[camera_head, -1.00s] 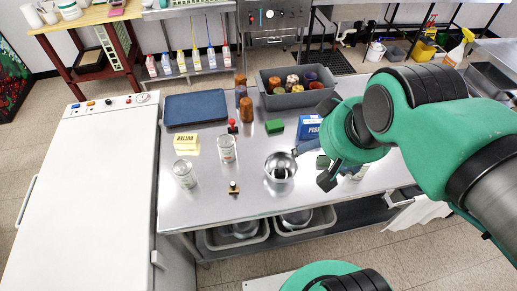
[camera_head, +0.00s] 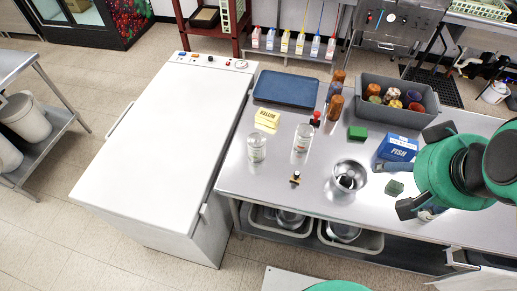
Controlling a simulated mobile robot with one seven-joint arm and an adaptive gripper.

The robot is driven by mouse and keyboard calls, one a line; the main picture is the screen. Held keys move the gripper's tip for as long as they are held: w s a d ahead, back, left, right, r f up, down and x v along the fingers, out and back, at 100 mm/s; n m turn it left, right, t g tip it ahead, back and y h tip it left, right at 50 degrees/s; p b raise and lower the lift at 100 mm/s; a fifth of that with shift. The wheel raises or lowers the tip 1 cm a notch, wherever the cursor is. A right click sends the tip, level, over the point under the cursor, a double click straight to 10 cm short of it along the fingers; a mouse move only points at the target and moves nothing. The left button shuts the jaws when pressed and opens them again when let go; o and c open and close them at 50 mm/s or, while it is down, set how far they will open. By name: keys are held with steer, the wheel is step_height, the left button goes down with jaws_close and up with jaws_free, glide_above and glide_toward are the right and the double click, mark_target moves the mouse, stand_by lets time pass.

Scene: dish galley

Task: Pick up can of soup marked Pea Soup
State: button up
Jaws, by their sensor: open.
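A small dark green block (camera_head: 394,187) shows between the fingers. Another pale can-like thing (camera_head: 432,212) is partly hidden under my gripper; its label is not readable.
A metal bowl (camera_head: 350,180) with something dark inside stands left of my gripper. A blue FISH box (camera_head: 397,148), green block (camera_head: 357,133), yellow BUTTER box (camera_head: 267,119), small stamp-like item (camera_head: 295,178), blue tray (camera_head: 286,90) and grey bin (camera_head: 440,112) share the counter. A white chest (camera_head: 170,140) adjoins.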

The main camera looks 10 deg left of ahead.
steer(key=shift+o, duration=0.2)
steer(key=w+a+r+n+g+p, duration=0.1)
steer(key=w+a+p, duration=0.4)
steer(key=w, duration=0.7)
steer(key=n+g+p, duration=0.3)
steer(key=p, duration=0.6)
glide_above(257, 142)
steer(key=shift+y, duration=0.3)
step_height(257, 142, down, 29)
steer(key=shift+d, duration=0.15)
steer(key=shift+a+f+n, duration=0.2)
steer(key=shift+f+n, duration=0.05)
steer(key=shift+n, duration=0.05)
